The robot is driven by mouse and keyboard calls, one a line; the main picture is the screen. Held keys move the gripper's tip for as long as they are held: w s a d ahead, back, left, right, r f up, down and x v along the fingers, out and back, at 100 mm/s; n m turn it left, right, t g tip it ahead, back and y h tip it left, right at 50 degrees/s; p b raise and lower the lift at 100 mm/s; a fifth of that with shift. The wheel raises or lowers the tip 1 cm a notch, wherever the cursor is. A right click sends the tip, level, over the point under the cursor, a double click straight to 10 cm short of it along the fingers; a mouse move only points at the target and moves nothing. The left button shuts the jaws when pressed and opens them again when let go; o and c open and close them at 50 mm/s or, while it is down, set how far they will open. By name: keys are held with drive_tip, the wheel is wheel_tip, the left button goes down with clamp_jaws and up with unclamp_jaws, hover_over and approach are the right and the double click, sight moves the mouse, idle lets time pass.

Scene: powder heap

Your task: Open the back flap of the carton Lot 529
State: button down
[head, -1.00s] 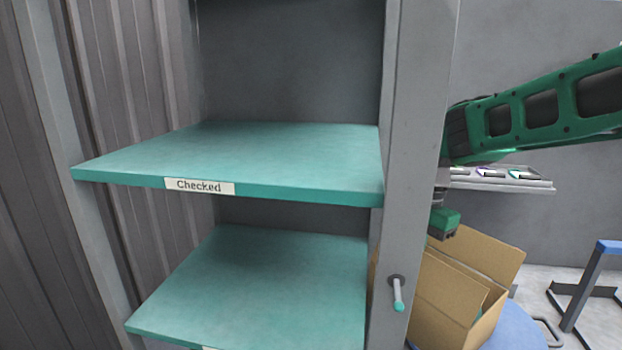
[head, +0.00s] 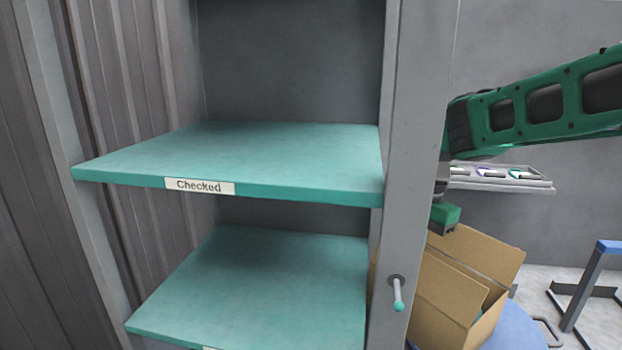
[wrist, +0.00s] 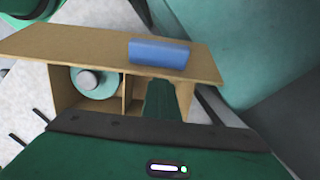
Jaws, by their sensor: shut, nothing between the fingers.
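The brown carton (head: 436,318) stands at the lower right of the head view, partly hidden by the grey shelf post. Tan flaps stand up around its opening; no lot label is readable. My gripper (head: 444,230) is over the carton's far left side, partly behind the post. In the wrist view my green gripper (wrist: 164,88) is shut and empty, close to a broad flap (wrist: 90,43). Whether it touches the flap is unclear. A blue block shape (wrist: 160,53) overlaps the flap. Inside the carton are a teal round thing with a grey knob (wrist: 88,80) and a divider.
A teal shelf labelled Checked (head: 260,150) and a lower one fill the left, both bare. The post (head: 410,180) carries a protruding handle (head: 397,295). The carton is on a blue round surface (head: 520,330). A grey tray (head: 500,180) is behind.

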drive_tip(key=shift+r, duration=0.15)
drive_tip(key=shift+s+a+r, duration=0.1)
drive_tip(key=shift+a+r, duration=0.05)
drive_tip(key=shift+r, duration=0.4)
drive_tip(key=shift+a+r, duration=0.1)
drive_tip(key=shift+r, duration=0.05)
idle(0.4)
drive_tip(key=shift+s+a+r, duration=0.35)
drive_tip(key=shift+a+r, duration=0.05)
drive_tip(key=shift+r, duration=0.15)
drive_tip(key=shift+a, duration=0.1)
